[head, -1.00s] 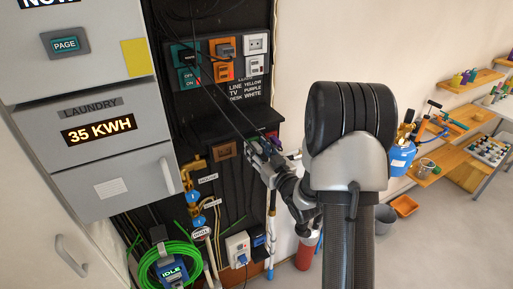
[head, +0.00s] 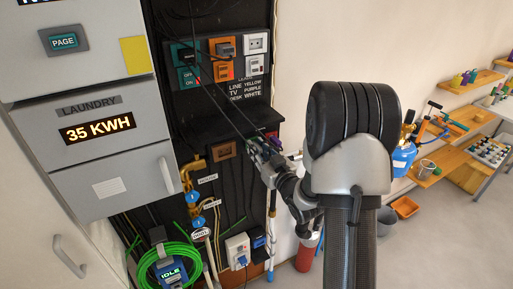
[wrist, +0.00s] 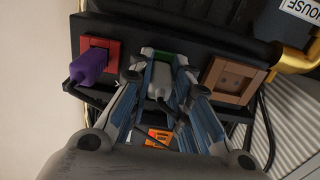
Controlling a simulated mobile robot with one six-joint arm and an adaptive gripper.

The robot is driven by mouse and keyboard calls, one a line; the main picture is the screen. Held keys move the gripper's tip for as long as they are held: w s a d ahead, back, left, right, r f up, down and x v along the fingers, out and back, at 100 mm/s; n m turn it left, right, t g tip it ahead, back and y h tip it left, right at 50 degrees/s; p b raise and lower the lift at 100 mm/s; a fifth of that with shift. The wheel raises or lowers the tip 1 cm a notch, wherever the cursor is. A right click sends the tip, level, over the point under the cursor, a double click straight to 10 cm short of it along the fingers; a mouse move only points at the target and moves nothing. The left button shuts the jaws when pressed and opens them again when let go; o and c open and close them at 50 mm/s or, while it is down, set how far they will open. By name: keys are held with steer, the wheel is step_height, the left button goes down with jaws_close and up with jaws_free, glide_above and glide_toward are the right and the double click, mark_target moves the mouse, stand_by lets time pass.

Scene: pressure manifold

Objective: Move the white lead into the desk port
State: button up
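The white lead's plug (wrist: 160,85) is in the wrist view, between the fingers of my gripper (wrist: 160,74), which looks shut on it. Its dark cable bends down between the fingers. The plug is in front of a green port (wrist: 153,53); whether it is seated there is hidden. A brown port (wrist: 231,79) to the right is empty. A purple plug (wrist: 90,67) sits in the red port (wrist: 99,46) on the left. In the head view my gripper (head: 262,157) is at the black shelf; the plug is too small to tell there.
A label in the head view (head: 246,90) reads line yellow, TV purple, desk white. Dark cables hang across the black panel (head: 215,125). Yellow pipework (head: 194,185) and a green coiled hose (head: 170,262) are lower left. A grey cabinet (head: 90,130) stands at left.

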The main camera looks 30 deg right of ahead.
jaws_close()
steer(key=shift+s+f, duration=0.1)
steer(key=shift+s, duration=0.15)
steer(key=shift+s+d+b, duration=0.1)
steer(key=shift+s+b, duration=1.15)
steer(key=shift+s, duration=1.5)
